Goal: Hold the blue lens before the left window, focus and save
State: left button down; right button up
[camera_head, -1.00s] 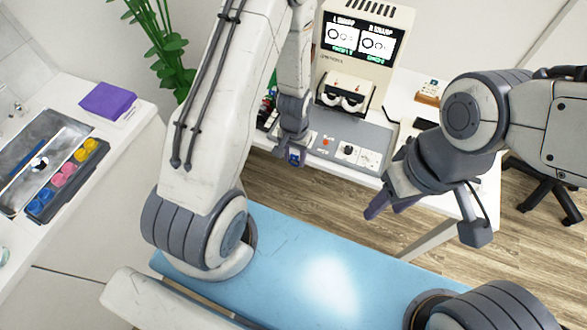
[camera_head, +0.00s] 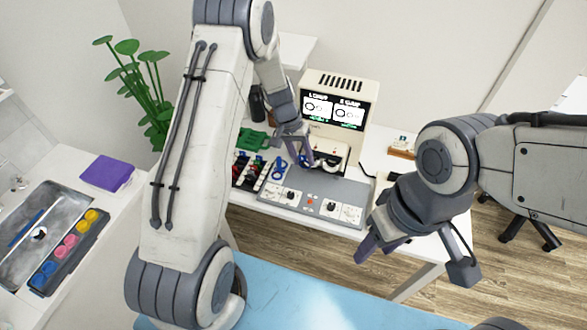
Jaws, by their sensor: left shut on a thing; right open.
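My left gripper (camera_head: 302,160) is shut on a small dark blue thing (camera_head: 307,161), probably the blue lens, though the fingers hide most of it. It is at the left side of the eye-test device (camera_head: 345,85), by the left window (camera_head: 319,156); I cannot tell whether the lens is squarely before it. The right window (camera_head: 335,161) is partly visible. The screen (camera_head: 335,110) shows two panels with rings and text too small to read. The grey control panel (camera_head: 310,197) has knobs and a red button. My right gripper (camera_head: 375,245) is open and empty, in front of the desk.
A rack (camera_head: 250,172) with coloured parts stands left of the panel, with a blue ringed thing (camera_head: 280,169) beside it. A purple cloth (camera_head: 107,173) and a tray of coloured cups (camera_head: 68,250) are on the left counter. A plant (camera_head: 150,90) stands behind.

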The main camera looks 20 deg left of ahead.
pick_arm(q)
jog(key=w+f+b, duration=0.3)
jog(key=f+b, duration=0.1)
jog(key=f, duration=0.2)
jog(key=shift+w+f+b, duration=0.2)
jog(key=shift+f+b, duration=0.1)
jog(key=shift+f, duration=0.1)
jog(key=shift+d, duration=0.1)
dwell(0.4)
dwell(0.3)
dwell(1.5)
